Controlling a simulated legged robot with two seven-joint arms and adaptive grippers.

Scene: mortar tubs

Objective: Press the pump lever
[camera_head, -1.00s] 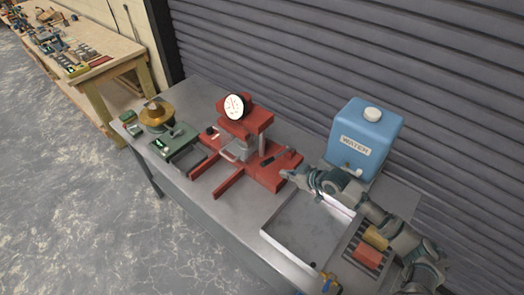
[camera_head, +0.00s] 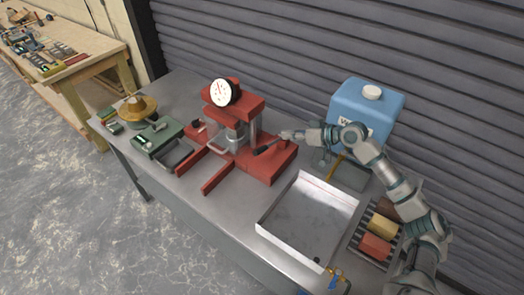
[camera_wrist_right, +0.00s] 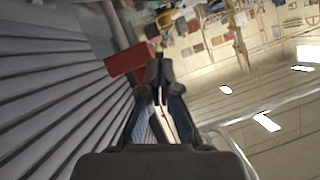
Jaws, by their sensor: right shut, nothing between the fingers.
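The red press (camera_head: 265,168) with a round white gauge (camera_head: 221,92) stands on the metal bench. Its pump lever (camera_head: 266,149), a short rod with a black grip, sticks out at low height over the right part of the red base. My right gripper (camera_head: 287,134) is shut and empty, beside and slightly behind the lever in the head view. I cannot tell whether it touches the lever. In the right wrist view the closed fingers (camera_wrist_right: 158,60) point toward a red part of the press (camera_wrist_right: 131,61); the lever is not clearly visible there. My left gripper is out of view.
A blue water tank (camera_head: 365,105) stands behind my right arm. A green device (camera_head: 157,138) sits to the left.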

